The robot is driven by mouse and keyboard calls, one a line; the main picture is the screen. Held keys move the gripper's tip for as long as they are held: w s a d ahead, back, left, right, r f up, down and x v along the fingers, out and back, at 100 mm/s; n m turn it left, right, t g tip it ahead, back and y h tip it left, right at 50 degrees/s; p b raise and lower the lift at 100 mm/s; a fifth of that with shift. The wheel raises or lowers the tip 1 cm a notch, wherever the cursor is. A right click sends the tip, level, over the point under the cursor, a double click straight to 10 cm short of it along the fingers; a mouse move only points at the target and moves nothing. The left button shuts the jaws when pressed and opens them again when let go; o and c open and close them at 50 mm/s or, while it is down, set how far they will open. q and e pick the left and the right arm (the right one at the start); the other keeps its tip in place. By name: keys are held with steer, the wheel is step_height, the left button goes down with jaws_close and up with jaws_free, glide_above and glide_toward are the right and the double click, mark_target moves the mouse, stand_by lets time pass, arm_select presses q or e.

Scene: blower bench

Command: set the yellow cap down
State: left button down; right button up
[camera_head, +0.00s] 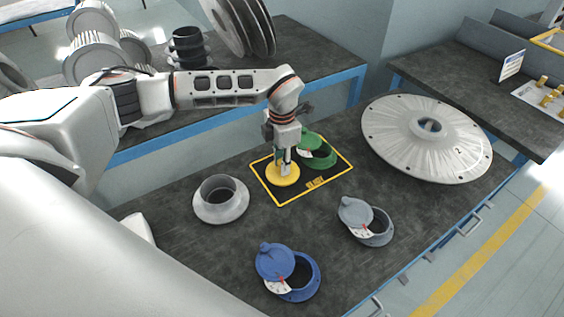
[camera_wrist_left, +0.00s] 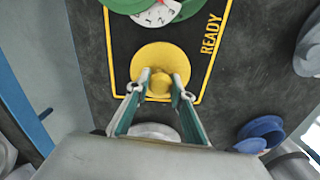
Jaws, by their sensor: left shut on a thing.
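The yellow cap (camera_head: 284,175) is a round disc with a knob, inside the yellow-outlined mat marked READY (camera_head: 315,183). My left gripper (camera_head: 284,162) is above it, pointing down. In the left wrist view the fingers (camera_wrist_left: 160,88) are shut on the knob of the yellow cap (camera_wrist_left: 158,62). I cannot tell whether the cap touches the mat or is just above it. A green cap and ring (camera_head: 318,152) sit on the mat behind the gripper, partly hidden by it. My right gripper is not in view.
A grey open flange (camera_head: 221,200) stands left of the mat. A blue ring with its cap (camera_head: 288,272) and a grey one (camera_head: 366,222) stand in front. A large metal disc (camera_head: 428,138) lies at right. Bare bench lies between them.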

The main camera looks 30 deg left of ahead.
arm_select(q)
steer(key=shift+f, duration=0.1)
steer(key=c, duration=1.8)
jaws_free()
steer(key=shift+o, duration=0.2)
step_height(320, 180, up, 12)
